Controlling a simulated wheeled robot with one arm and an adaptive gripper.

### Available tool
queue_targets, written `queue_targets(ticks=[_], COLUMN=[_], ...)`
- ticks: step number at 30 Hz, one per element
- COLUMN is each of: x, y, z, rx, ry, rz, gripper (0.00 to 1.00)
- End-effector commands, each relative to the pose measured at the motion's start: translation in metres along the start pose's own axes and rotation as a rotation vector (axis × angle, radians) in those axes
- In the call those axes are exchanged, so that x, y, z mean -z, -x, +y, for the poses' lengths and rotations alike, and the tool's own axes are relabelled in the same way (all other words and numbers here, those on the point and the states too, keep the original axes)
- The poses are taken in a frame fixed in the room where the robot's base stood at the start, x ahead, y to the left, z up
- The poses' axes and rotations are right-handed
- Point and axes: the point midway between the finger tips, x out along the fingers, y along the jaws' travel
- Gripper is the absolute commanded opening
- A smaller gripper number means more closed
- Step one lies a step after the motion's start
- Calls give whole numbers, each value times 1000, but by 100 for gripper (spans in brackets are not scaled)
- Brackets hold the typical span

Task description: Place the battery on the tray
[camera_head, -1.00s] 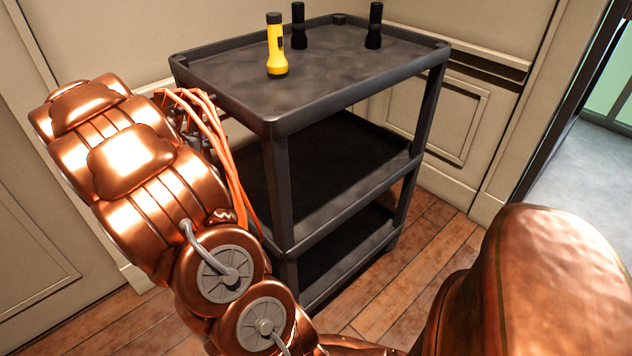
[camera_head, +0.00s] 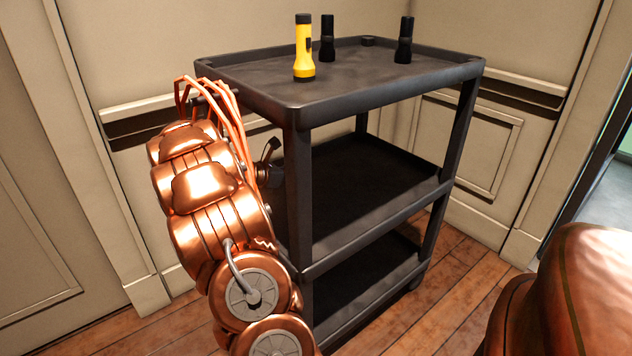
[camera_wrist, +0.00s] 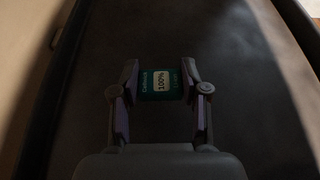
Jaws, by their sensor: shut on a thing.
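In the head view a dark part of my gripper (camera_head: 268,170) shows at the cart's left side, near middle-shelf height, partly behind the front left post. The battery is hidden there. No separate tray shows.
The black three-level cart (camera_head: 300,235) has rimmed, tray-like shelves. Its top holds a yellow flashlight (camera_head: 304,50) and two black ones, left (camera_head: 327,40) and right (camera_head: 404,42). The middle shelf (camera_head: 370,185) looks empty where visible. Posts and panelled walls (camera_head: 120,60) bound the space.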

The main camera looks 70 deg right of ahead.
Motion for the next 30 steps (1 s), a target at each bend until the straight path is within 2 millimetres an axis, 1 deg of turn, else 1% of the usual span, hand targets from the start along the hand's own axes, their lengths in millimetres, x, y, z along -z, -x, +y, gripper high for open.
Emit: queue_targets(ticks=[1, 3, 9, 12, 20, 24, 27, 30], x=[1, -4, -15, -19, -23, -3, 7, 9], y=[-13, -26, -60, -68, -80, -86, -90, -92], z=[2, 8, 20, 24, 27, 27, 27, 27], rx=[4, 2, 2, -1, 1, -1, -1, -1], ry=[-3, -3, -2, -2, 0, 2, 2, 0], rz=[1, 0, 0, 0, -1, -1, -1, -1], gripper=[11, 11, 11, 11, 11, 11, 11, 11])
